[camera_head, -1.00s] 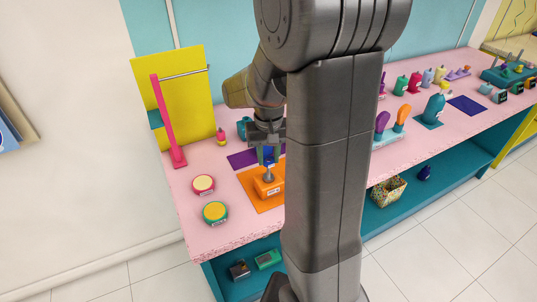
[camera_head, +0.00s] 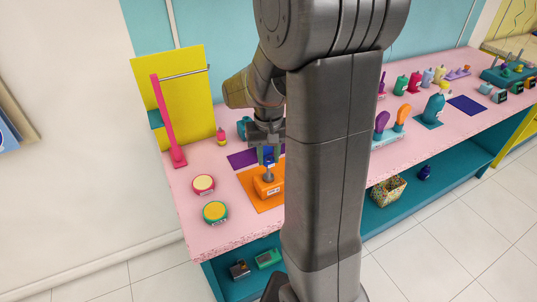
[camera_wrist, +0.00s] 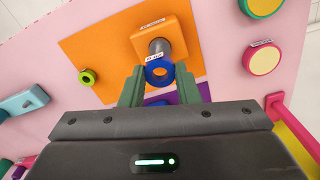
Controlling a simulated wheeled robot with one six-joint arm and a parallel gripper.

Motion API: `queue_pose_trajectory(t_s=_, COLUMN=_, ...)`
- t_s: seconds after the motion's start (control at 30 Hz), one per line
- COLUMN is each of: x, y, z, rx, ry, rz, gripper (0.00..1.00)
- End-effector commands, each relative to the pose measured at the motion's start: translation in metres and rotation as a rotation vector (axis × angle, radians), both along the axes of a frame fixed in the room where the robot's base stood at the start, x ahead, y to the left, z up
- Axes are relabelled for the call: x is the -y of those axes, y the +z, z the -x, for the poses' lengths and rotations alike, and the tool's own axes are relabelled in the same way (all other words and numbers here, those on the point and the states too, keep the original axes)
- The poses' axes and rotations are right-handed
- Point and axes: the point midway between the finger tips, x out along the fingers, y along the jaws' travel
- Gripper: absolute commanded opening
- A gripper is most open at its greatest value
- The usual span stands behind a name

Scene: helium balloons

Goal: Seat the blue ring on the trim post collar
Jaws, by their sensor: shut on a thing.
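The blue ring (camera_wrist: 151,75) is held between the green fingers of my gripper (camera_wrist: 160,70); in the head view my gripper (camera_head: 268,155) points down with the blue ring (camera_head: 269,158) between its fingers. The orange trim post base (camera_wrist: 178,35) carries a grey post (camera_wrist: 158,45) and stands on an orange mat. In the wrist view the post shows just beyond the ring's labelled edge, not through its hole. In the head view the orange base (camera_head: 267,188) is directly below the gripper. The ring looks above the post; the exact gap and the collar are unclear.
The orange mat (camera_wrist: 95,50) also holds a small lime ring (camera_wrist: 87,77). A purple mat (camera_head: 241,159) lies behind. A pink upright (camera_head: 168,122) stands before a yellow panel (camera_head: 190,90).

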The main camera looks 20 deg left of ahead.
Motion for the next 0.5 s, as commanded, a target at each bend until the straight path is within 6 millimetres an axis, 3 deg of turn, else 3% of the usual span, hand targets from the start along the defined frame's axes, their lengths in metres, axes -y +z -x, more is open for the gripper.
queue_pose_trajectory(t_s=0.5, x=0.0, y=-0.011, z=0.0, rx=0.0, ry=0.0, rz=0.0, gripper=0.05)
